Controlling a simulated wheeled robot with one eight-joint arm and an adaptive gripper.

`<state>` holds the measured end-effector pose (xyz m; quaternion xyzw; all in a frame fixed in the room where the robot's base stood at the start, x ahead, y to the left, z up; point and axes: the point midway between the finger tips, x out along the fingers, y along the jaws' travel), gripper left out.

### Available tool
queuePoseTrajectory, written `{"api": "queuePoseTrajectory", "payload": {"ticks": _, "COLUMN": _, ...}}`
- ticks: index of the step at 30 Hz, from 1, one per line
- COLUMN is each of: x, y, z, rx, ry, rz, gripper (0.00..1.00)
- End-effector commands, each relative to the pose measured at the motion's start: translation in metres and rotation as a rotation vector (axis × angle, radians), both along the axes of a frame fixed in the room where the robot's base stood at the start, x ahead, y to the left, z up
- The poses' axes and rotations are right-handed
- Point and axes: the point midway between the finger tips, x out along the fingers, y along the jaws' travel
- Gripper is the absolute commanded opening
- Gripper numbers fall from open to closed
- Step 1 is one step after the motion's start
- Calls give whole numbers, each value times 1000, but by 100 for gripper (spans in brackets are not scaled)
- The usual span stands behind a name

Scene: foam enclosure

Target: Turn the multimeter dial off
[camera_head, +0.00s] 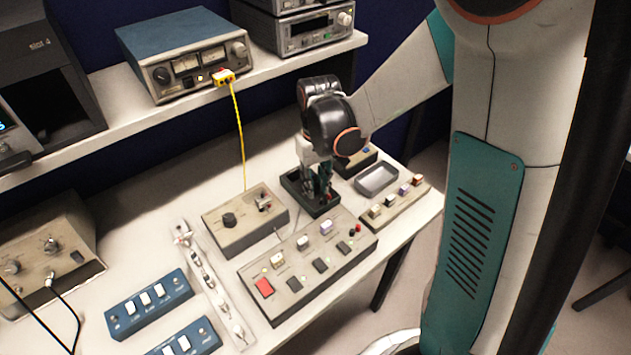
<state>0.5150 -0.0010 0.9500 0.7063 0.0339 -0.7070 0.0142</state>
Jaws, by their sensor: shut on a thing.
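A dark, box-like unit (289,183), which I take to be the multimeter, lies on the white bench behind the long grey switch panel. My gripper (322,196) points down at this unit from above. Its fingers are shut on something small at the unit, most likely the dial. The fingers and the dark surroundings hide the dial, so its setting cannot be read.
A grey box with a black knob (229,219) stands left of the dark unit. The long switch panel (308,262) lies in front, and a grey tray (377,179) to the right. A yellow cable (238,135) hangs from the shelf instrument (187,55).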

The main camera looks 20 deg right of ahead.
Motion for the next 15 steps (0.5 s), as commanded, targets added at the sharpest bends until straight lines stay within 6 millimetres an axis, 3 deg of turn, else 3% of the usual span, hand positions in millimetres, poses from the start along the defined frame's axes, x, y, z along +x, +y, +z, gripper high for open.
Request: {"api": "queuePoseTrajectory", "payload": {"ticks": 15, "x": 0, "y": 0, "z": 0, "rx": 0, "ry": 1, "rz": 37, "gripper": 0}}
